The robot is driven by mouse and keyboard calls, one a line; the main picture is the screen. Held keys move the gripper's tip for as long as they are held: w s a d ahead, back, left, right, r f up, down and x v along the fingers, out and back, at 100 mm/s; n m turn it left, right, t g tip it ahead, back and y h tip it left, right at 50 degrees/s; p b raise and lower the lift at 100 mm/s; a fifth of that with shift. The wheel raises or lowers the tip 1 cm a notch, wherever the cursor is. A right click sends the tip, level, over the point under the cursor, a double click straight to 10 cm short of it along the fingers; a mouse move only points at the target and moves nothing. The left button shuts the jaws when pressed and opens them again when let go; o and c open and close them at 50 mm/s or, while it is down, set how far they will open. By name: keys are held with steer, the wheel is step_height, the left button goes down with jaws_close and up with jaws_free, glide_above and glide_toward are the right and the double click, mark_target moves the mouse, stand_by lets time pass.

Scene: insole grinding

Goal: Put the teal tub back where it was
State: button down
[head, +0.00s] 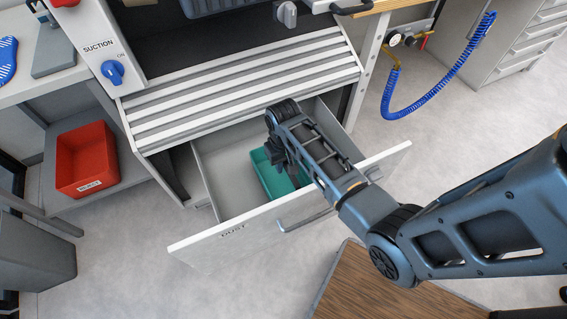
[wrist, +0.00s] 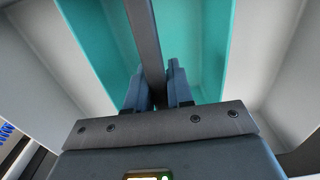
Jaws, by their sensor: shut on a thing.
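The teal tub (head: 262,172) is inside the open drawer marked DUST (head: 225,195), toward its right side. My arm covers part of the tub in the head view. My gripper (head: 284,162) reaches down into the drawer at the tub. In the wrist view the tub (wrist: 205,40) fills the upper middle, and a dark bar crosses it. My gripper's fingers (wrist: 164,88) are shut on that part of the tub. Whether the tub rests on the drawer floor cannot be told.
The slatted grille (head: 240,90) of the grinding machine overhangs the drawer's back. A red bin (head: 87,158) stands on a shelf at left. A blue coiled hose (head: 440,95) hangs at right. A wooden surface (head: 380,290) lies in front. The drawer's left part is clear.

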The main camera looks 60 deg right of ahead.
steer(key=shift+f, duration=0.1)
steer(key=c, duration=1)
jaws_free()
step_height(320, 180, up, 12)
steer(key=shift+r+p, duration=0.1)
steer(key=shift+p, duration=0.2)
